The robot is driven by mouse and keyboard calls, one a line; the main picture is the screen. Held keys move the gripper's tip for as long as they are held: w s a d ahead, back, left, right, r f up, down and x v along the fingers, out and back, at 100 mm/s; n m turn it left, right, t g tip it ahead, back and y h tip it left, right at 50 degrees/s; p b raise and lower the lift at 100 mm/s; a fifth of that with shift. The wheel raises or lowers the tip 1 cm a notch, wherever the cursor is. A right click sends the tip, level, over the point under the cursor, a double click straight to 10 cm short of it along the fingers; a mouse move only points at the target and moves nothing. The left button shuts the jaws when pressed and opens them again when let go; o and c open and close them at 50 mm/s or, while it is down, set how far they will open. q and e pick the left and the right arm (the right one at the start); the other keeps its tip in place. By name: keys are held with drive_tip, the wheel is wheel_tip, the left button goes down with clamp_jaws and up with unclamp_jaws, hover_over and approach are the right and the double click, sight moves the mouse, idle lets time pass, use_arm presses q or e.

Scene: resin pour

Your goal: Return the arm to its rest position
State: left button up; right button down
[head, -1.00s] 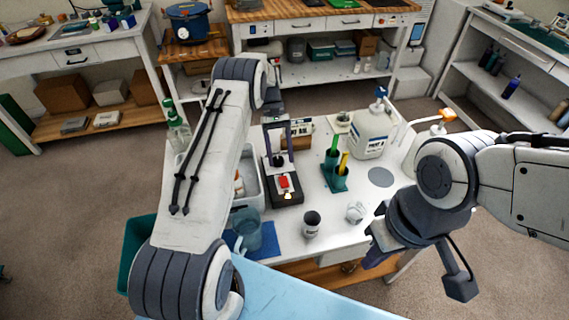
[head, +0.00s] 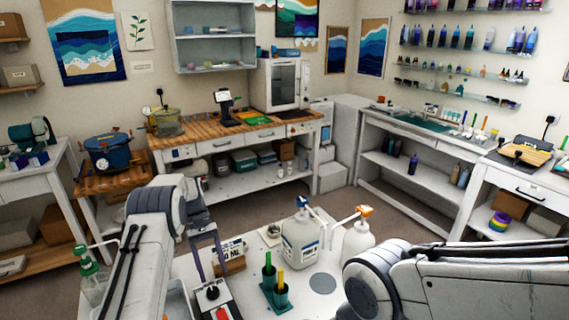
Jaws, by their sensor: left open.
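My left arm reaches in from the lower left over the near worktable (head: 338,262). Its gripper (head: 208,258) points down with its two fingers apart, above a dark device with a red part (head: 212,298). I see nothing held between the fingers. My right arm comes in from the right edge; its gripper is below the picture and hidden. A white jug with a blue cap (head: 301,243) and a white jug with an orange pump top (head: 357,238) stand on the table, right of the left gripper.
A teal holder (head: 274,297) with a green and a yellow handle stands in front of the jugs. A labelled box (head: 229,262) is just right of the left gripper. A green-topped pump bottle (head: 92,280) stands left of my left arm. Wooden-topped benches line the back.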

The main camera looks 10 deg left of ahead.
use_arm(q)
drive_tip(key=s+d+r+m+t+y, duration=0.1)
drive_tip(key=s+d+r+m+y, duration=0.1)
drive_tip(key=s+d+r+m, duration=0.45)
drive_tip(key=s+d+r+m+t+y, duration=0.15)
drive_tip(key=s+d+r, duration=0.25)
drive_tip(key=d+r, duration=0.65)
drive_tip(key=s+d+f+m+t, duration=0.1)
drive_tip(key=s+d+m+t, duration=0.1)
drive_tip(key=s, duration=0.8)
drive_tip(key=s+d+f+m+t, duration=0.1)
drive_tip(key=s+m, duration=0.3)
drive_tip(key=s, duration=0.6)
drive_tip(key=shift+s+d+t, duration=0.25)
drive_tip(key=shift+d+t, duration=0.1)
drive_tip(key=shift+d, duration=0.45)
